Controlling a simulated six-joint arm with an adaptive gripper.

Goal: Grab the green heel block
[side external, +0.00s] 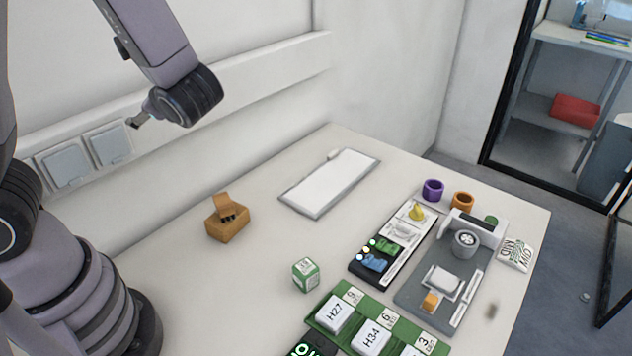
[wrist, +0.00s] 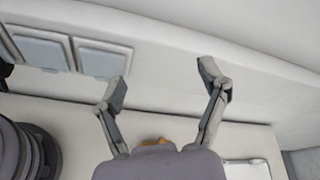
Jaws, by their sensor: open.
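A small green piece (side external: 387,248) lies in the black tray (side external: 362,281) right of the table's middle, between a blue piece (side external: 374,263) and a white piece (side external: 403,230). A yellow piece (side external: 417,212) lies at the tray's far end. A green and white cube (side external: 306,274) stands on the table left of the tray. I cannot tell for certain which green thing is the heel block. My gripper (wrist: 163,85) is open and empty in the wrist view, fingers wide apart. In the side view it (side external: 136,122) is high at upper left, near the wall, far from the tray.
A brown box (side external: 228,224) and a white-topped panel (side external: 331,182) sit toward the wall. A grey machine base (side external: 418,292), purple cup (side external: 433,190) and orange cup (side external: 462,201) stand right. A green tray (side external: 396,330) with white labelled blocks is in front. The left-middle table is clear.

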